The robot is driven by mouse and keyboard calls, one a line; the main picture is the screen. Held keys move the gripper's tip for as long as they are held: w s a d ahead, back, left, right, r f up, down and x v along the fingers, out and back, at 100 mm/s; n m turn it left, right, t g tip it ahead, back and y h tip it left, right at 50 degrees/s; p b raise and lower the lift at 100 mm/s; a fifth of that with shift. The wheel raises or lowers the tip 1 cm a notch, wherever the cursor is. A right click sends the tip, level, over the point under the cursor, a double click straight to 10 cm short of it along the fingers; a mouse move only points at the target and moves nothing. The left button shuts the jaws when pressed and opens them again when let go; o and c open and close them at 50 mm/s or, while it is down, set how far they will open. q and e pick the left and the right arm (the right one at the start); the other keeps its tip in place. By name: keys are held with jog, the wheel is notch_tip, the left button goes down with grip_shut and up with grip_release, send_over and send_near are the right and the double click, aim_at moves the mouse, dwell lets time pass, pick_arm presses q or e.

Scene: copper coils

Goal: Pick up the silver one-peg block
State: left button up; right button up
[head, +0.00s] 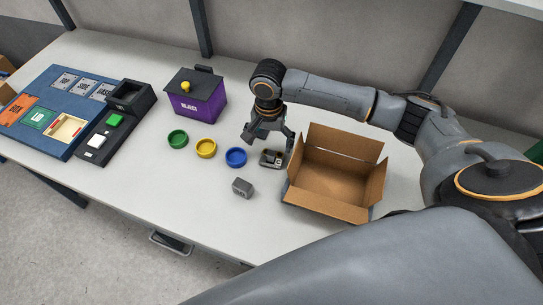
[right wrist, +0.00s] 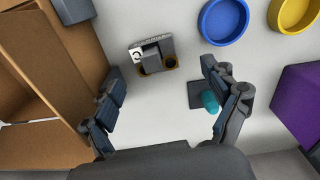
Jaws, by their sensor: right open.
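A grey, silver-looking block (head: 243,187) lies on the table in front of the blue ring. A similar grey block (right wrist: 72,10) is cut off at the top of the right wrist view; I cannot make out a peg on it. A dark holder (head: 271,158) with copper coils and a silvery piece lies beside the box; it also shows in the right wrist view (right wrist: 152,56). My right gripper (head: 270,143) is open and empty above the table, close to this holder. A dark square piece with a teal peg (right wrist: 209,101) sits near one finger, partly hidden. My left gripper is out of view.
An open cardboard box (head: 335,185) stands to the right of the gripper. Green (head: 178,139), yellow (head: 206,148) and blue (head: 236,157) rings lie left of it. A purple bin (head: 197,103) and a blue board (head: 62,92) are farther left. The table's front is clear.

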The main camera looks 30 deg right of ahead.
aim_at(272, 151)
jog(key=shift+s+d+f+p, duration=0.15)
jog(key=shift+f+p, duration=0.1)
jog(key=shift+f, duration=0.25)
jog(key=shift+s+f+p, duration=0.15)
jog(key=shift+f+p, duration=0.05)
jog(key=shift+f, duration=0.3)
notch_tip(272, 151, down, 2)
jog(key=shift+s+f, duration=0.15)
jog(key=shift+f, duration=0.45)
jog(key=c, duration=1.5)
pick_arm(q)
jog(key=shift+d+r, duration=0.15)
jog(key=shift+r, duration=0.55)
pick_arm(e)
jog(key=shift+c, duration=0.3)
jog(key=shift+r, duration=0.15)
